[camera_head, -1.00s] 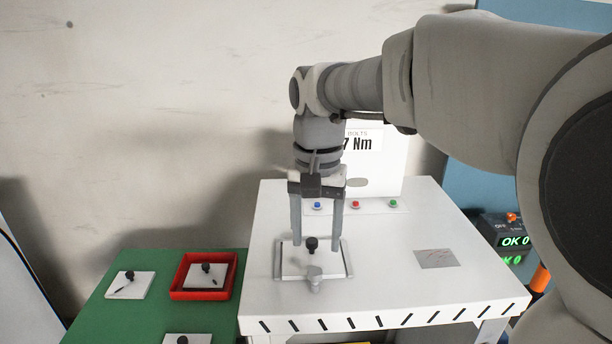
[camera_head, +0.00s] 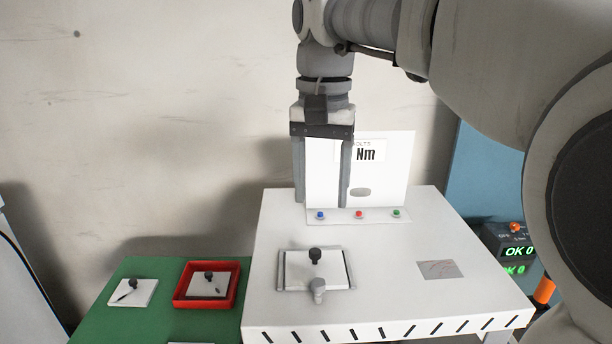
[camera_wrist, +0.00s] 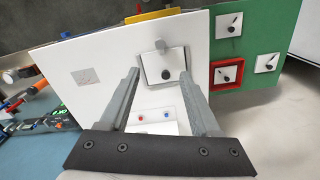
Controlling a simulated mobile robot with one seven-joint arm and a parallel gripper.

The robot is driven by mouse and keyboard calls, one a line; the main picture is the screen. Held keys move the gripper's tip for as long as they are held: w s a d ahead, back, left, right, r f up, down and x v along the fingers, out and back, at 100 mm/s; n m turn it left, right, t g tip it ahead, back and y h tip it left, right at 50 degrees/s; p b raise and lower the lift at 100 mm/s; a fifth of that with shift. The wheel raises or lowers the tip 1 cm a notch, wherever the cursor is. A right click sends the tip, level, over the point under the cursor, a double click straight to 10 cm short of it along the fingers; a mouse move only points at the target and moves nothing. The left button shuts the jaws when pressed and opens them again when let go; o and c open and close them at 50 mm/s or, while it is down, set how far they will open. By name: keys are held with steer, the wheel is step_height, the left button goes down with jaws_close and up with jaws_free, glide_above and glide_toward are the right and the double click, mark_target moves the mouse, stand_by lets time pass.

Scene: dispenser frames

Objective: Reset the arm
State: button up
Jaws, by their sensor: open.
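My gripper (camera_head: 322,203) is open and empty, pointing down above the white table (camera_head: 400,290). In the head view its fingers hang in front of the white sign panel, well above the plate. A white plate with a black knob (camera_head: 316,257) lies in a grey fixture on the table, with a grey clamp knob (camera_head: 318,287) at its front edge. In the wrist view my gripper (camera_wrist: 175,85) has its fingers spread wide, and the plate (camera_wrist: 163,66) shows between and beyond them. Nothing is between the fingers.
A sign panel (camera_head: 385,170) reading "Nm" stands at the table's back, with blue, red and green buttons before it. A green table (camera_head: 150,315) at left bears a red tray (camera_head: 176,299) and plates with black knobs. A box (camera_head: 505,240) showing "OK 0" is at right.

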steer(key=s+d+f+n+t, duration=0.1)
steer(key=s+d+f+t, duration=0.1)
steer(key=s+d+f, duration=0.3)
steer(key=s+d+f+n+t, duration=0.2)
steer(key=s+d+f+t, duration=0.1)
steer(key=s+d+f, duration=0.2)
steer(key=shift+s+f+t, duration=0.3)
steer(key=shift+s+f, duration=0.85)
steer(key=shift+s, duration=1.25)
